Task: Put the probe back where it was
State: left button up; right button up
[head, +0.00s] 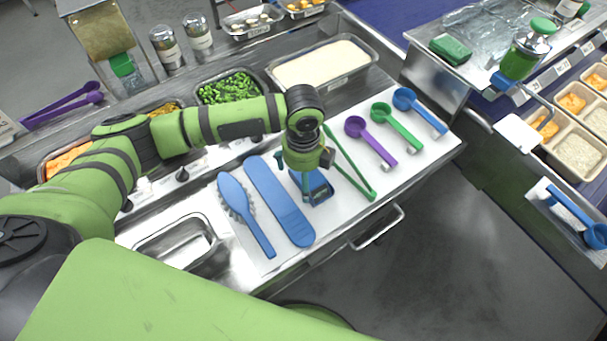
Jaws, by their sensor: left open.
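The probe (318,192), a blue device with a small dark display, shows below my left gripper (305,180) on the white mat (273,240). My left gripper points down over it with its fingers open. The fingers are close around or beside the device's upper part; I cannot tell whether they touch it. My gripper and wrist hide part of the device, and any thin probe tip cannot be made out. My right gripper is not in view.
Left of the probe lie a blue spatula (277,200) and a blue brush (240,205). Right of it are green tongs (352,172) and purple (372,138), green (395,125) and blue (420,108) scoops. Food pans (373,58) stand behind. An empty metal pan (150,245) is front left.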

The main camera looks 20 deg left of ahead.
pick_arm(q)
notch_tip(320, 180, up, 11)
jog(key=b, duration=0.2)
dwell(0.6)
